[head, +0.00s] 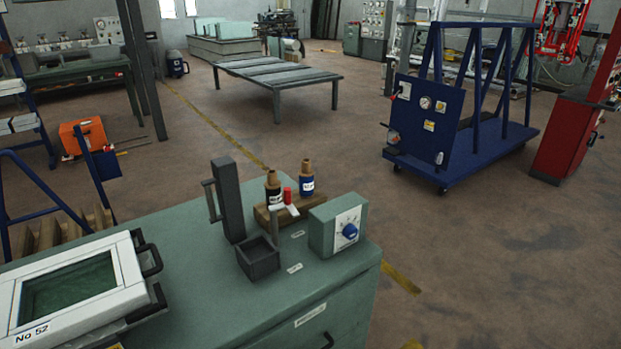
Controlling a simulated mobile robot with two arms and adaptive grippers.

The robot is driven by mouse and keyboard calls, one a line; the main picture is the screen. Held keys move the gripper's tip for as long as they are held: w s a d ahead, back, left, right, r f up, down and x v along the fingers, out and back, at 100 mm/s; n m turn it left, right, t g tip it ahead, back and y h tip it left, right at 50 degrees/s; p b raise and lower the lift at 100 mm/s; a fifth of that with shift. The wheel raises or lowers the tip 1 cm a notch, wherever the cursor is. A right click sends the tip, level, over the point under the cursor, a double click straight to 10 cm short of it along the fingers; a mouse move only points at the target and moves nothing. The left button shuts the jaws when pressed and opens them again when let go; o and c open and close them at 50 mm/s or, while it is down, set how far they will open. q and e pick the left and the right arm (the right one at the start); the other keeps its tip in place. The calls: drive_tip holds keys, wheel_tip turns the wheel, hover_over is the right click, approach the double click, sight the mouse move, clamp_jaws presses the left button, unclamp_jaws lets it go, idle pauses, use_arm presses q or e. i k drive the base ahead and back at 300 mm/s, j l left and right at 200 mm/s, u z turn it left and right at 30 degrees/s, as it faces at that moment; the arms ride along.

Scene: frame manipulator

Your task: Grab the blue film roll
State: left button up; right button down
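A dark blue roll with a tan top and a white label (307,186) stands upright on a small wooden block (262,217) on the green cabinet (215,300); it looks like the blue film roll. A darker, nearly black roll with a tan top (272,194) stands to its left. A small red piece (287,195) shows between the two. The label text is too small to read surely. Neither of my grippers is in view.
A grey-green box with a blue knob (338,226) stands right of the block. A dark open box (259,262) and a tall grey post with a handle (228,200) stand left and in front. A white framed window unit (75,282) covers the cabinet's left side.

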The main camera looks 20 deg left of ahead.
sight(305, 173)
drive_tip(key=u, duration=0.2)
drive_tip(key=i+l+u, duration=0.25)
drive_tip(key=u, duration=0.15)
drive_tip(key=i+l+u, duration=0.2)
drive_tip(key=l+u, duration=0.25)
